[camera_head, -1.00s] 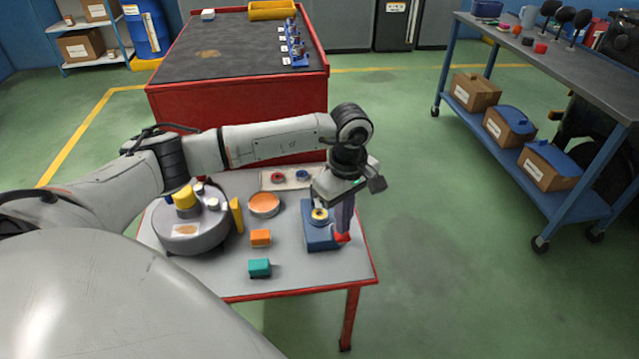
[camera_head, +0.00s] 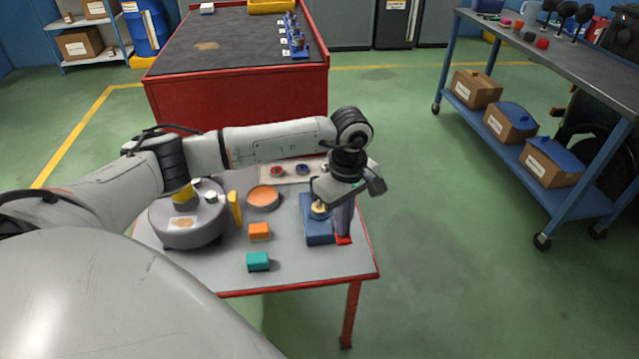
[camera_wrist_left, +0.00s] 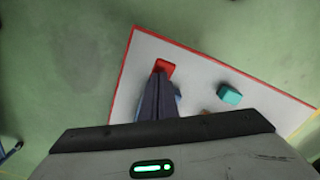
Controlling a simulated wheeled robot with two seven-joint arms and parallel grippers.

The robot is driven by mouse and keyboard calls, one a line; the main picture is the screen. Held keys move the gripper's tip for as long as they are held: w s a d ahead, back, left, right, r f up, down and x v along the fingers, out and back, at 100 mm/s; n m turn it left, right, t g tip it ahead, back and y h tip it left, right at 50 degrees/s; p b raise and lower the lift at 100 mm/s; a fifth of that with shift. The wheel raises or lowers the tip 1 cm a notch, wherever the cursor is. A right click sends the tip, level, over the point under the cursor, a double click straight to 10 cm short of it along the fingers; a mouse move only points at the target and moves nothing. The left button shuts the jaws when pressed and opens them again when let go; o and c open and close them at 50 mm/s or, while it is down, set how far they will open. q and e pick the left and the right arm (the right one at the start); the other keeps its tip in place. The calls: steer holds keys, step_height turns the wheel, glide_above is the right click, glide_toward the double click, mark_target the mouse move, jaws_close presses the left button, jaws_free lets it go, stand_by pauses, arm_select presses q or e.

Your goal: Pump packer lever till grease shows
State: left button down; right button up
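The packer is a blue block (camera_head: 318,233) with a yellow round part (camera_head: 320,210) on top, at the right of the small table. Its lever end is red (camera_head: 344,240) and lies low beside the block, near the table's right edge. My left gripper (camera_head: 343,232) points down with its fingers together, its tips at the red end. In the left wrist view the dark fingers (camera_wrist_left: 158,88) look closed just at the red end (camera_wrist_left: 164,66); I see nothing clearly held between them. The fingers hide much of the lever. I cannot make out fresh grease. My right gripper is out of view.
The small table (camera_head: 300,280) also holds a grey drum (camera_head: 187,228), an orange-filled dish (camera_head: 263,196), an orange block (camera_head: 260,231), a teal block (camera_head: 258,262) and a yellow upright piece (camera_head: 235,208). A red bench (camera_head: 235,100) stands behind.

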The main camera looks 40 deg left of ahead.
arm_select(q)
steer(key=shift+f, duration=0.35)
step_height(320, 180, up, 9)
steer(key=p, duration=0.5)
steer(key=shift+f, duration=0.15)
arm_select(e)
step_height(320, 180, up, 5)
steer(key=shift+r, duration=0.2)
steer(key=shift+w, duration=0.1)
arm_select(q)
step_height(320, 180, down, 4)
steer(key=b, duration=0.3)
steer(key=shift+f, duration=0.4)
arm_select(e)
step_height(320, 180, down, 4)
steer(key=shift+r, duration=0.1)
